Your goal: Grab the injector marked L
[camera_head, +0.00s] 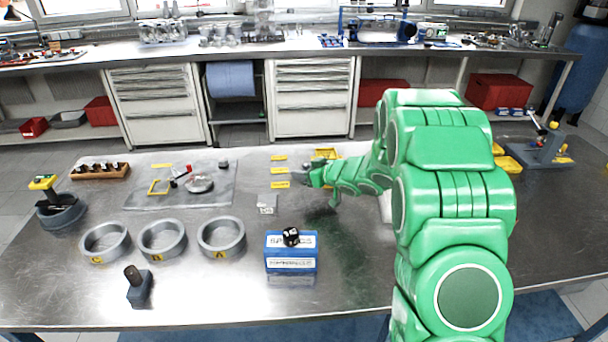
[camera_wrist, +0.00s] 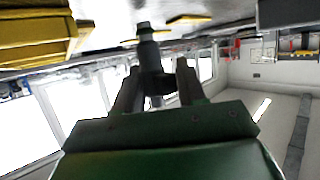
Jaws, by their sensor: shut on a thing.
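My gripper (camera_head: 308,176) is low over the middle of the table, beside a column of yellow labels (camera_head: 279,184). In the wrist view my gripper (camera_wrist: 158,78) has its two fingers on either side of a dark grey, stepped cylindrical injector (camera_wrist: 148,50). It is shut on this injector, whose narrow capped end points away from the palm. No letter can be read on it, so I cannot tell whether it is the one marked L. In the head view the injector is too small to make out clearly.
A yellow bin (camera_head: 326,154) stands just behind my gripper; a yellow container (camera_wrist: 38,40) looms close in the wrist view. A blue box (camera_head: 291,252) with a black die (camera_head: 291,236) and several grey rings (camera_head: 162,239) stand nearer the front. The front right of the table looks clear.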

